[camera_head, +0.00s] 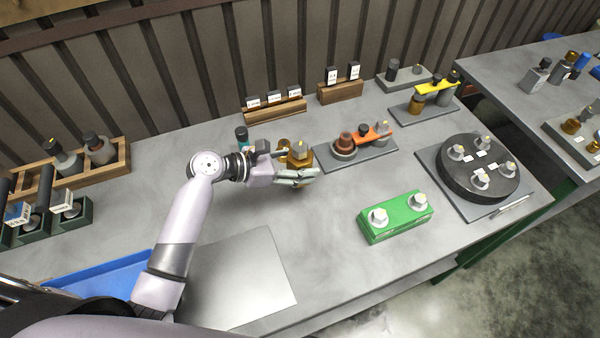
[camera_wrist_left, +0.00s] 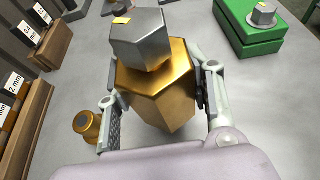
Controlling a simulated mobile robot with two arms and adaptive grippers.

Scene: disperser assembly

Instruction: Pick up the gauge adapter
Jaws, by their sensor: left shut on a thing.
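The gauge adapter looks to be a brass hexagonal piece (camera_head: 301,158) with a grey hexagonal part (camera_wrist_left: 140,40) at one end. My left gripper (camera_head: 294,165) reaches it from the left in the head view and is shut on it. In the left wrist view the brass body (camera_wrist_left: 160,90) sits between the two fingers, with a finger on each side. I cannot tell whether it touches the table. My right gripper is not in view.
A smaller brass piece (camera_wrist_left: 87,125) stands close beside one finger. A tray with an orange wrench (camera_head: 372,137) is to the right. A green block with bolts (camera_head: 395,217) is at front right.

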